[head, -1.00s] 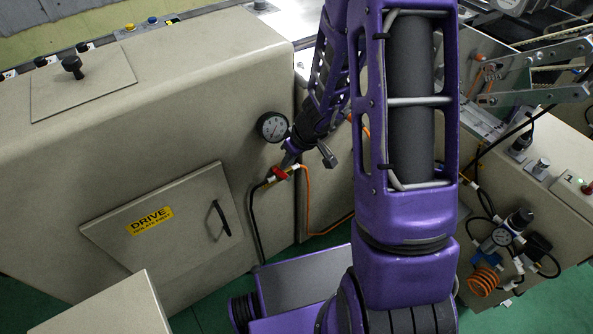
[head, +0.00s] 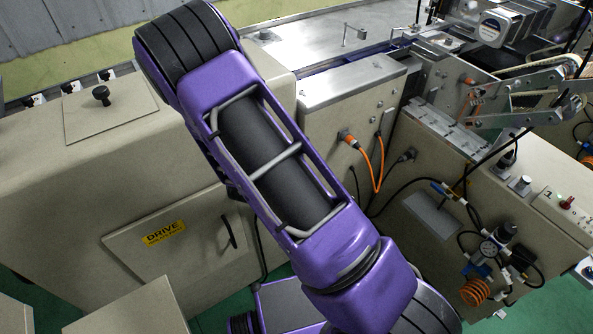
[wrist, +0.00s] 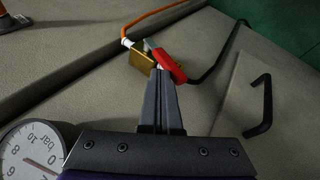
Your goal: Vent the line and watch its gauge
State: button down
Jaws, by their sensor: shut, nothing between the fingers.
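In the wrist view, my gripper (wrist: 160,76) is shut and empty. Its fingertips are right at a red lever (wrist: 170,66) on a small brass valve (wrist: 141,58); I cannot tell whether they touch it. The lever sits slanted across the end of the valve. An orange hose (wrist: 155,20) and a black hose (wrist: 212,62) run from the valve. A round white gauge (wrist: 30,152) marked in bar shows partly at lower left, with a reddish needle; its reading is unclear. In the head view, my arm hides the valve, this gauge and my gripper.
A door labelled DRIVE (head: 190,255) has a black handle (wrist: 266,104), close right of my gripper in the wrist view. A regulator with another gauge (head: 489,248) and an orange coil (head: 475,291) stands at the head view's right. A grey cabinet (head: 340,125) stands behind my arm.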

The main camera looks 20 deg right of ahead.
jog(key=shift+s+a+f+p, duration=0.15)
jog(key=shift+a+f+p, duration=0.2)
jog(key=shift+a+f, duration=0.2)
jog(key=shift+d, duration=0.2)
jog(key=shift+w+d+f+b, duration=0.15)
jog(key=shift+w+d+b, duration=0.15)
jog(key=shift+d, duration=0.35)
